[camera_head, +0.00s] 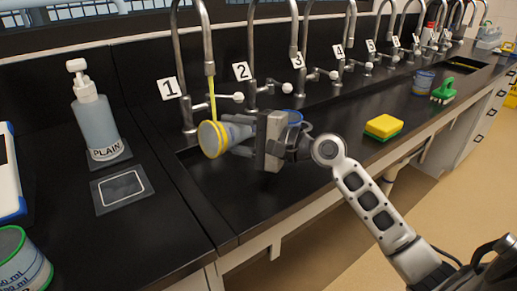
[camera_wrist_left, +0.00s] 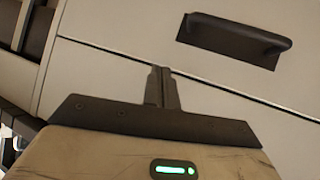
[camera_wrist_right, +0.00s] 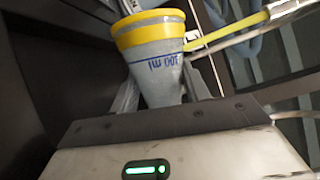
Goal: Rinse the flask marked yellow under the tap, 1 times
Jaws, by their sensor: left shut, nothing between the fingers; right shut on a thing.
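The flask with the yellow rim (camera_head: 211,139) is tilted on its side, its mouth towards the head camera, below the spout of tap 1 (camera_head: 209,69). A thin yellow stream (camera_head: 213,101) runs from that spout down to the flask's rim. My right gripper (camera_head: 238,138) is shut on the flask's body, above the dark sink. In the right wrist view the flask (camera_wrist_right: 157,58) sits between the fingers, its volume print upside down. My left gripper (camera_wrist_left: 162,87) is shut and empty, in front of a pale cabinet front; it is out of the head view.
A PLAIN soap bottle (camera_head: 95,121) and a dark framed pad (camera_head: 122,188) are at left. A green-rimmed vessel (camera_head: 22,262) is at the lower left. A yellow-green sponge (camera_head: 383,127), a blue-rimmed vessel (camera_head: 423,82) and a green brush (camera_head: 442,91) lie right. Several numbered taps line the back.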

